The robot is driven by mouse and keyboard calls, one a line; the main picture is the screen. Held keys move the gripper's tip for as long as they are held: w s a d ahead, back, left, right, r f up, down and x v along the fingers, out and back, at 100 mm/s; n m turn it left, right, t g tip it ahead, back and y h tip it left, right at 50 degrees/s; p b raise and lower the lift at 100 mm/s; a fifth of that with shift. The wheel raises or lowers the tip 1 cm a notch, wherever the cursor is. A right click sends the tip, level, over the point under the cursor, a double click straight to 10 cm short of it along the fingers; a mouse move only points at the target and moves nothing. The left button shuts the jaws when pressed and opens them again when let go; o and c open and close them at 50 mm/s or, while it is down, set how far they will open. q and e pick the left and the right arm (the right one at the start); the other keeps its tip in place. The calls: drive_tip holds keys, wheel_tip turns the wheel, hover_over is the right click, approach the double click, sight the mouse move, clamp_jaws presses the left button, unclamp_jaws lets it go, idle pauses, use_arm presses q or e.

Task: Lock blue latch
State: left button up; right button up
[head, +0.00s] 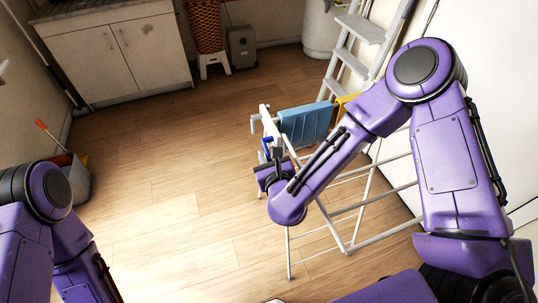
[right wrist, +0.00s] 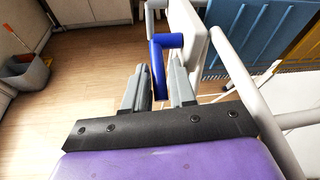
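The blue latch (right wrist: 168,42) is an L-shaped handle on the white frame of a folding rack (head: 352,246). In the right wrist view, its short arm joins the frame and its long arm hangs down toward my gripper. In the head view the latch (head: 265,143) shows small beside my right gripper (head: 272,160), which partly hides that corner. My right gripper (right wrist: 158,78) is open, with one grey finger on each side of the latch's lower end. Gaps show between latch and fingers; contact is not clear. My left arm shows at the lower left, its gripper out of view.
A blue cloth (head: 305,124) and a yellow cloth (head: 346,104) hang on the rack. A step ladder (head: 362,28) stands behind it. A grey bucket (head: 77,180) is at the left. The wooden floor between is clear.

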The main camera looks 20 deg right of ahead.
drive_tip(key=shift+s, duration=0.1)
drive_tip(key=p+v, duration=0.2)
drive_tip(key=v, duration=0.8)
drive_tip(key=shift+s+p, duration=0.2)
drive_tip(key=shift+p, duration=0.15)
